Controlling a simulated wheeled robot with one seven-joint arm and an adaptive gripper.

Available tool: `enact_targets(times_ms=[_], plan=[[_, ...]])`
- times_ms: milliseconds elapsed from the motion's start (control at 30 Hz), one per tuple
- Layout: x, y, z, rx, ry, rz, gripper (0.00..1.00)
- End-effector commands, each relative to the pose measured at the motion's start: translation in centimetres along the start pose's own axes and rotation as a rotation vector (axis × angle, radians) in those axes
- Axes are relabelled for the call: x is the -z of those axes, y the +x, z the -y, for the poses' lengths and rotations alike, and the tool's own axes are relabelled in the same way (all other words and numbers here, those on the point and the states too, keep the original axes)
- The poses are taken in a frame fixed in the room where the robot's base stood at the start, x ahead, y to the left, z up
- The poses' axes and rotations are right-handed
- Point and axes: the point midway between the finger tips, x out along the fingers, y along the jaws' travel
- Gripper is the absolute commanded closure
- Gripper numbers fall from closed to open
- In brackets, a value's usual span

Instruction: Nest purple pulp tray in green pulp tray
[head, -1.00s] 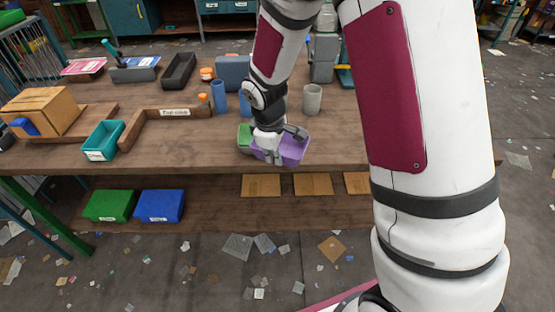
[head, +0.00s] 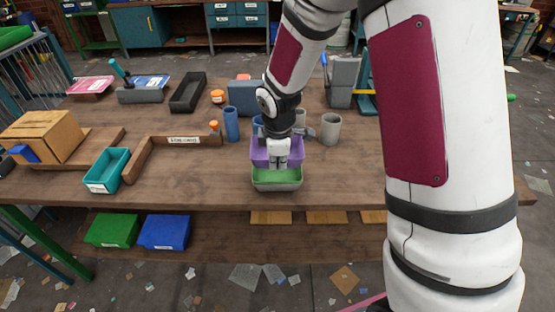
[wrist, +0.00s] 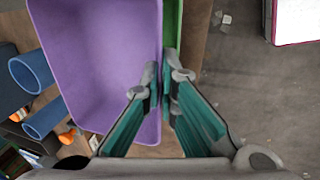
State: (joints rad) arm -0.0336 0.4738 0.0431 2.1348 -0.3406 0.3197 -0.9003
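The purple pulp tray (head: 262,152) is held by my gripper (head: 280,163) at its near wall. In the wrist view the purple tray (wrist: 100,60) fills the left, with one finger inside its wall and one outside; my gripper (wrist: 163,85) is shut on that wall. The green pulp tray (head: 278,180), with a greyish outside, sits on the table just in front of the purple one. A strip of the green tray (wrist: 172,25) shows beside the purple wall. The purple tray looks beyond the green one, not inside it; its height above the table is unclear.
Blue cups (head: 231,124) and a grey cup (head: 330,129) stand close behind the trays. A teal bin (head: 108,170) and a wooden corner guide (head: 170,141) lie to the left. The table's front edge is close in front of the green tray. The table right of the trays looks clear.

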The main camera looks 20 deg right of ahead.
Motion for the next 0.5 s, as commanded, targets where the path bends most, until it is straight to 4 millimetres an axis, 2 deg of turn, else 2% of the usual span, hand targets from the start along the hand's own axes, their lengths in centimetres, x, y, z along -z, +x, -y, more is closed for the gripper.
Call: enact_targets(times_ms=[500], plan=[[0.0, 3.6, 0.9, 0.001, 0.000, 0.000, 1.00]])
